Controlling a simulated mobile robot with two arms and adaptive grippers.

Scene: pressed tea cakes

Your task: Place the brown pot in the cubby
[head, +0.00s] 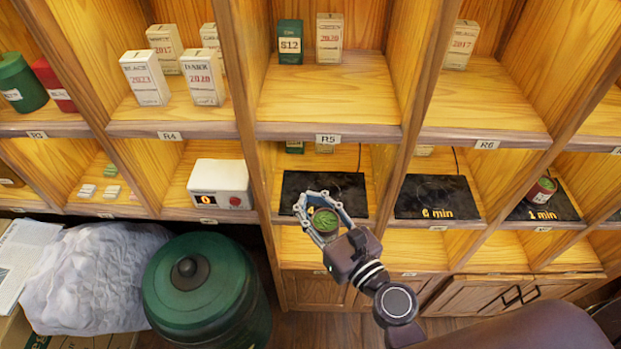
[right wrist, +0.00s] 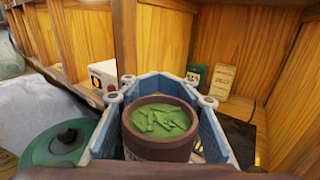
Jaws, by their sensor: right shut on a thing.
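The brown pot (right wrist: 158,148) has green leaves in it and sits upright between the fingers of my right gripper in the right wrist view. It also shows in the head view (head: 325,220). My right gripper (head: 322,202) is shut on the pot and holds it in front of the cubby below the R5 label. That cubby has a dark plate (head: 340,182) on its floor; the gripper and pot hide part of its front edge. A similar reddish-brown pot with a green top (head: 541,193) stands on the "1 min" plate at the right. My left gripper is not in view.
A white box with an orange 0 display (head: 220,183) is in the cubby to the left. A "6 min" dark plate (head: 437,198) lies bare to the right. A large green lidded canister (head: 205,290) stands below left. Wooden dividers separate the cubbies.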

